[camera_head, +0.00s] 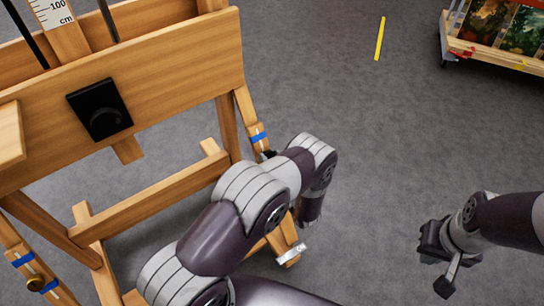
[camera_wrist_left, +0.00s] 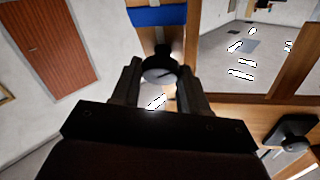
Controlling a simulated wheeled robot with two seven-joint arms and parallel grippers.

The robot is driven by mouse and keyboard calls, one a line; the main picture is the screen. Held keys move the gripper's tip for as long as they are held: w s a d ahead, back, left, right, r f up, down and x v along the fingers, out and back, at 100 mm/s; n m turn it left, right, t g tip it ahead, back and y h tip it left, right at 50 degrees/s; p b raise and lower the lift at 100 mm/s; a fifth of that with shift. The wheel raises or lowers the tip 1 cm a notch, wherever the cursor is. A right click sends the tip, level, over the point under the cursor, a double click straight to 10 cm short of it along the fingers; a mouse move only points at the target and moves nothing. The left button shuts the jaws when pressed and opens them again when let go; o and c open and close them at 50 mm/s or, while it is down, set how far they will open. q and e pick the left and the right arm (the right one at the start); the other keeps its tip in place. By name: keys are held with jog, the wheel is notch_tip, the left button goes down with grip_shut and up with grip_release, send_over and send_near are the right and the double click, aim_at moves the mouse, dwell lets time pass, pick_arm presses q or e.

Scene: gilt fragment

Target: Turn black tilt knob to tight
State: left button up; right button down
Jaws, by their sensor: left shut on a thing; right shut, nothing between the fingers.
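In the left wrist view, a round black knob (camera_wrist_left: 160,71) with a thin pale line on its face sits between the fingers of my left gripper (camera_wrist_left: 160,80). The fingers are shut on it from both sides. The knob is on a wooden leg of the easel, near a blue tape band (camera_wrist_left: 158,16). In the head view, this blue tape (camera_head: 258,136) shows on the right leg; my left arm hides much of the leg and I cannot make out the fingers there. My right gripper (camera_head: 445,285) is shut and empty over the floor at the right.
The wooden easel (camera_head: 165,70) fills the left, with a black square dial box (camera_head: 100,109) on its crossbar. A brass knob (camera_head: 35,283) is on the left leg. A rack with pictures (camera_head: 500,52) stands at the back right.

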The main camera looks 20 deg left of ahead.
pick_arm(q)
jog(key=m+h+p, duration=0.2)
jog(key=m, duration=0.2)
jog(key=m+h+p, duration=0.2)
jog(key=m, duration=0.3)
jog(key=m+h+p, duration=0.2)
jog(key=m+p, duration=0.1)
jog(key=m, duration=0.2)
jog(key=shift+s+a+r+t+h, duration=0.1)
jog(key=shift+a+r+t+h, duration=0.05)
jog(key=shift+r+t+h, duration=0.2)
jog(key=m+g+h+p, duration=0.1)
jog(key=m+p, duration=0.1)
jog(key=m, duration=0.1)
jog(key=shift+m, duration=0.3)
jog(key=m+g+h+p, duration=0.1)
jog(key=m+p, duration=0.1)
jog(key=m, duration=0.2)
jog(key=shift+g, duration=0.35)
jog(key=m+g+p, duration=0.1)
jog(key=m+g, duration=0.1)
jog(key=m, duration=0.1)
jog(key=shift+m, duration=0.4)
jog(key=shift+g, duration=0.3)
